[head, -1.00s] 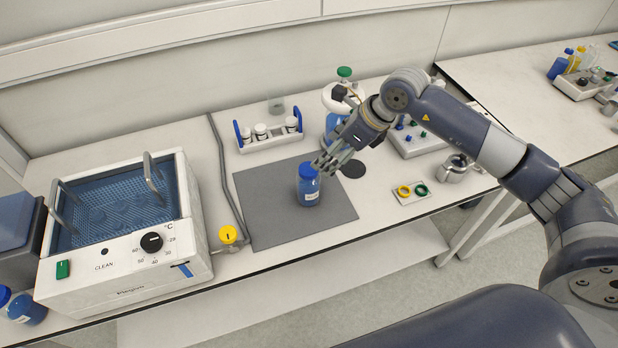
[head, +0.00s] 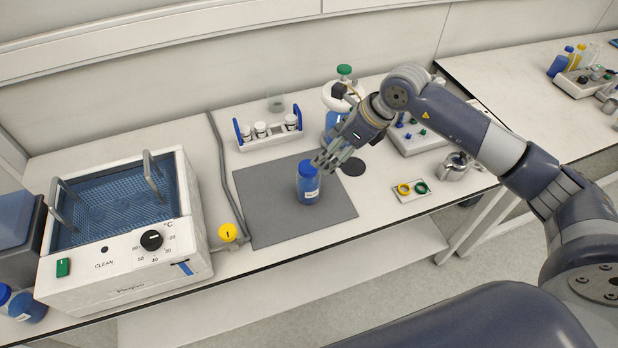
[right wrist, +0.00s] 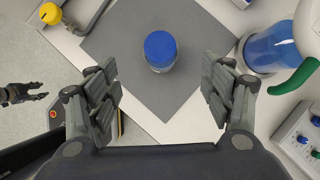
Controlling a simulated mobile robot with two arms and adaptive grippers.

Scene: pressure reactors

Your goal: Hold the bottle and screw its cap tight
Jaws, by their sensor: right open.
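A blue bottle (head: 308,190) with a white label stands upright on the grey mat (head: 270,200) in the head view. Its blue cap (right wrist: 160,46) sits on top in the right wrist view; how tight it is cannot be seen. My right gripper (head: 328,162) is open and empty just above and to the right of the bottle. In the right wrist view its fingers are spread, with the cap ahead between them, not visibly touched. My left gripper (right wrist: 22,94) shows small at the left edge of the right wrist view, away from the bottle; its opening is unclear.
An ultrasonic bath (head: 125,235) stands left of the mat, with a yellow knob (head: 228,232) between. Behind are a vial rack (head: 268,131) and a green-topped flask (head: 338,98). Yellow and green rings (head: 412,189) lie to the right. The mat's front is clear.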

